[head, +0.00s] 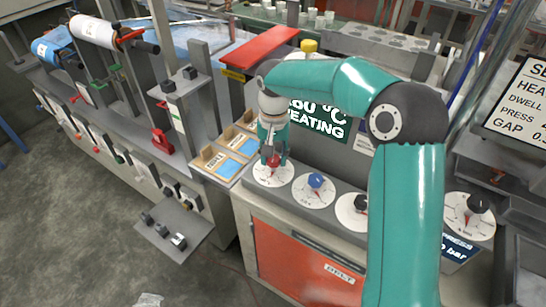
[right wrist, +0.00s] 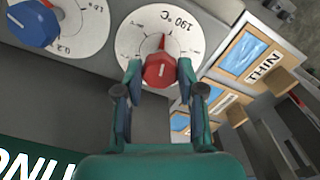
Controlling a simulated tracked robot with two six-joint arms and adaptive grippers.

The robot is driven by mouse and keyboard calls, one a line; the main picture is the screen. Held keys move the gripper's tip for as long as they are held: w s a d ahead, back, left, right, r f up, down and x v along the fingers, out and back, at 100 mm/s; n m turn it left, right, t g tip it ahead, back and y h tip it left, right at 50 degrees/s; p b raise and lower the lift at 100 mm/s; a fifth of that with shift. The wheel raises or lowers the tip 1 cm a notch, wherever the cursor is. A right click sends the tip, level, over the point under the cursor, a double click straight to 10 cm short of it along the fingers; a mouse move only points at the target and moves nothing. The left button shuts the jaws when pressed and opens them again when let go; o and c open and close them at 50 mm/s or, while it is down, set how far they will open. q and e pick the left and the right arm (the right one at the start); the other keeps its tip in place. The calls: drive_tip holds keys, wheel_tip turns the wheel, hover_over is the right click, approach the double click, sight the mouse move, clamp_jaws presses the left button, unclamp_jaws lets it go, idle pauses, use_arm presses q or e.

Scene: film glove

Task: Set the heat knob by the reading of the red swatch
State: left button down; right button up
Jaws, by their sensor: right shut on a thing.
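The heat knob is red (head: 273,161) and sits on a white round dial (head: 262,178) at the left end of the knob row. In the right wrist view the red knob (right wrist: 159,71) has a red pointer toward the dial side printed "190 °C" (right wrist: 178,20). My right gripper (head: 272,150) is shut on this knob from above, one finger on each side; it also shows in the right wrist view (right wrist: 158,82). The display (head: 318,118) reads "HEATING" with a partly hidden temperature ending in "80 °C". No red swatch can be made out. My left gripper is not in view.
A blue knob (head: 316,181) and black knobs (head: 361,203) (head: 478,203) stand on dials to the right. Wooden holders with blue swatches (head: 230,168) lie left of the heat dial, one marked "THIN" (right wrist: 265,67). A settings board (head: 518,105) is at the right edge.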

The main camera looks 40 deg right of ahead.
sight(274, 158)
drive_tip(key=shift+m, duration=1.3)
drive_tip(key=o, duration=1.1)
drive_tip(key=shift+o, duration=0.2)
wheel_tip(274, 158, up, 12)
